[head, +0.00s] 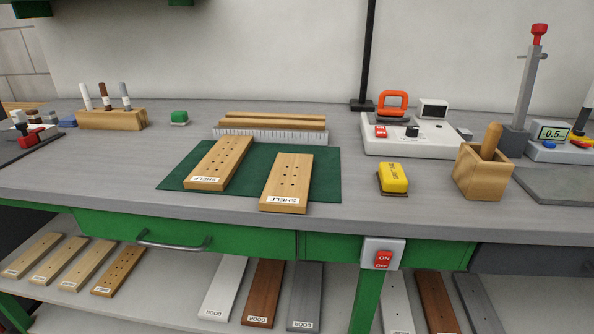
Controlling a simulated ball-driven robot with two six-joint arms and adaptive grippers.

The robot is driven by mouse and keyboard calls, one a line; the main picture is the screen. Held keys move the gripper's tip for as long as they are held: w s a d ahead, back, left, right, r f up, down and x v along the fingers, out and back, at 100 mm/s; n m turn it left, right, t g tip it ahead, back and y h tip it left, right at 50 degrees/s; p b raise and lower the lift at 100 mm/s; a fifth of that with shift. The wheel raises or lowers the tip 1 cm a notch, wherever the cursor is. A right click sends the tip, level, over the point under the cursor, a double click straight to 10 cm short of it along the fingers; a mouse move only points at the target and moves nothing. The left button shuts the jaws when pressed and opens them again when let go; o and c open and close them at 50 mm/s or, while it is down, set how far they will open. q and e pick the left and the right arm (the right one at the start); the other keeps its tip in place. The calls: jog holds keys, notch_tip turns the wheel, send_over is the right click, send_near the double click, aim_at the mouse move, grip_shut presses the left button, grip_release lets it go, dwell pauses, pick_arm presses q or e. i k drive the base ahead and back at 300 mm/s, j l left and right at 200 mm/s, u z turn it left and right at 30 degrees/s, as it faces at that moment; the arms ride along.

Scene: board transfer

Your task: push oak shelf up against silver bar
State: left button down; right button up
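Two light oak boards with SHELF labels lie on a dark green mat (170,180) in the head view. The left oak shelf (222,160) is slanted, its far end close to the silver bar (270,136); I cannot tell whether they touch. The right oak shelf (289,178) lies nearer the front edge, its far end a little short of the bar. Both have rows of dark holes. The silver bar is a low strip with ruler-like marks, in front of wooden strips (275,122). Neither gripper is in view.
A yellow block (393,178) and a wooden box (482,172) with a handle stand to the right. A white device (420,138) is behind them. More boards lie on the lower shelf. The bench's left front is clear.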

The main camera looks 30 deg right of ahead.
aim_at(287, 188)
jog(key=l+z, duration=0.15)
jog(key=z, duration=0.7)
jog(key=k+l, duration=0.05)
